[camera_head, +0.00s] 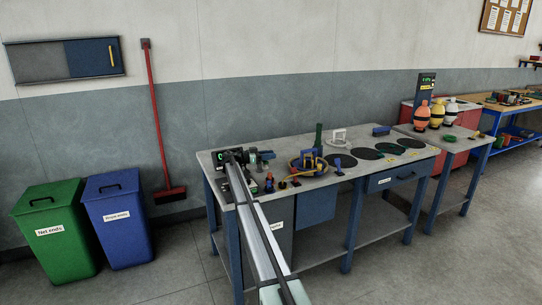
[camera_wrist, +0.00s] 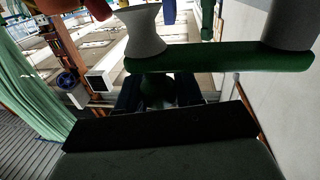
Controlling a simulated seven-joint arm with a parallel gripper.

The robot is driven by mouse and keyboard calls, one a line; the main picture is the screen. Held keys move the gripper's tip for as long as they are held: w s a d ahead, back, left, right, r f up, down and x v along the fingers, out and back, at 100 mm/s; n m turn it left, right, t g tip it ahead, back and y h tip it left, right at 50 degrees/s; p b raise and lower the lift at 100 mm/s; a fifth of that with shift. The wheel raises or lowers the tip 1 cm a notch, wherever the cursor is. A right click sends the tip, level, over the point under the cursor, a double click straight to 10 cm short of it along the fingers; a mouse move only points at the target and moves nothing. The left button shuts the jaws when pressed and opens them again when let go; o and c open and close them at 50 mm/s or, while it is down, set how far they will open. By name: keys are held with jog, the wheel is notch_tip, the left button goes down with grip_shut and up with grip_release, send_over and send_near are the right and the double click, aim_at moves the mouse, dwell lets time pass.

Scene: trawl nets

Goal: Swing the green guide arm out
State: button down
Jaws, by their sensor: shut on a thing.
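The green guide arm (camera_wrist: 225,58) is a long green bar lying across the wrist view. A pale flared roller (camera_wrist: 138,30) stands at its left end and a grey cylinder (camera_wrist: 290,22) at its right end. My gripper (camera_wrist: 157,92) has its dark fingers closed around a dark green grip just below the bar's left part. In the head view my gripper (camera_head: 247,158) is at the left end of the workbench, beside a small green and dark machine (camera_head: 264,156). My arm hides part of that machine, and the bar's angle is hard to read there.
The grey workbench (camera_head: 308,187) also carries a yellow ring with a blue piece (camera_head: 307,162), a white-framed item (camera_head: 338,137) and several black discs (camera_head: 365,153). Small red and blue items (camera_head: 268,182) lie near the front edge. Green (camera_head: 58,230) and blue (camera_head: 118,208) bins stand left.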

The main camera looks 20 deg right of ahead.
jog(key=shift+a+m+g, duration=0.3)
jog(key=shift+m+g, duration=0.1)
jog(key=shift+g, duration=0.2)
jog(key=shift+s, duration=0.1)
jog(key=c, duration=0.8)
grip_release()
jog(key=shift+r, duration=0.1)
notch_tip(320, 180, up, 10)
